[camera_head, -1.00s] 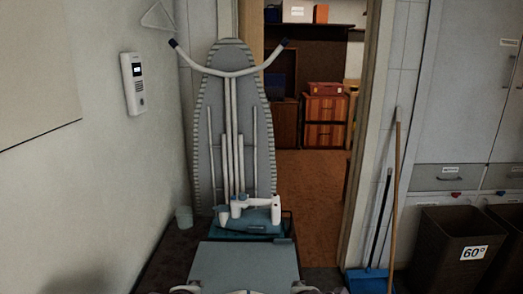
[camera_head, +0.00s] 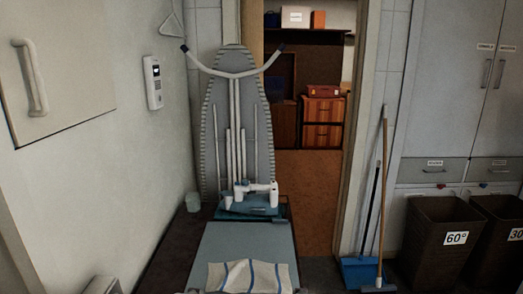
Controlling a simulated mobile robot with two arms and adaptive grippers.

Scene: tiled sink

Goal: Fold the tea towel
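The tea towel (camera_head: 240,276) is white with blue stripes. It lies on the near part of a flat grey-blue surface (camera_head: 247,242), at the bottom middle of the head view. Its near end is cut off by the lower picture edge, so I cannot tell its full shape or whether any of it is folded. Neither of my grippers can be made out in this view.
A blue and white iron (camera_head: 248,200) stands just behind the surface, before an upright ironing board (camera_head: 213,130). A broom (camera_head: 384,190) and blue dustpan (camera_head: 360,272) lean right of the doorway. Brown laundry bins (camera_head: 432,250) stand farther right.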

